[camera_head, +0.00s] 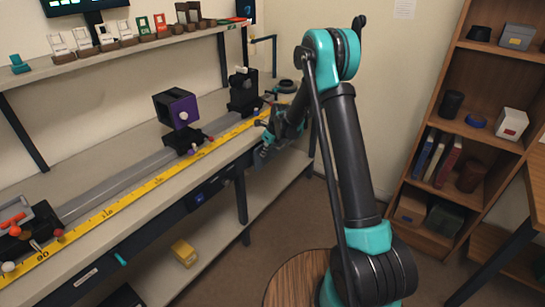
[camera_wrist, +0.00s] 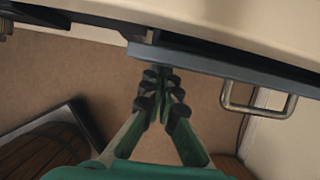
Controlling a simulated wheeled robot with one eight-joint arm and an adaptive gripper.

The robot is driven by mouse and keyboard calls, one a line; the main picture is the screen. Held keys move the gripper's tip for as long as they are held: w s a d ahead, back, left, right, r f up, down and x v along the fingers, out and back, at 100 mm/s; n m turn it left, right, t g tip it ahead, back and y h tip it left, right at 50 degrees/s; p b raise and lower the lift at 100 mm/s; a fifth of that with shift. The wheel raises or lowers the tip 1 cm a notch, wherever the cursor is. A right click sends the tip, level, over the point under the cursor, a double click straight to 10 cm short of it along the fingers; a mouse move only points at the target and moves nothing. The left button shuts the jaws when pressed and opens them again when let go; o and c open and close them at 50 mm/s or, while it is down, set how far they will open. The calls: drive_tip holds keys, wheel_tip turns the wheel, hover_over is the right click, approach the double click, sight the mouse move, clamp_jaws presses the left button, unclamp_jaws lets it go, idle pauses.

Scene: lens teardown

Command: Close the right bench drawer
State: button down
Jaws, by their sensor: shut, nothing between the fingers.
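In the wrist view, a blue-grey drawer front (camera_wrist: 225,67) runs under the pale bench edge, with a metal loop handle (camera_wrist: 258,105) at its right part. A dark gap shows between bench edge and front near its left end; I cannot tell how far the drawer stands out. My gripper (camera_wrist: 160,72) is shut and empty, its fingertips at the front's lower left part, left of the handle. Contact is unclear. In the head view my gripper (camera_head: 262,153) is at the bench's front edge near its far right end, and my arm largely hides the drawer.
The bench (camera_head: 150,222) carries a rail, a yellow ruler (camera_head: 130,203) and a purple block (camera_head: 177,108). A yellow object (camera_head: 184,252) lies on the lower shelf. A wooden bookcase (camera_head: 478,110) stands at right. A round wooden stool top (camera_head: 290,285) is beside my arm's base.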

sight(260, 147)
drive_tip(key=shift+w+a, duration=0.85)
drive_tip(key=shift+a, duration=0.3)
drive_tip(key=shift+a+r, duration=0.1)
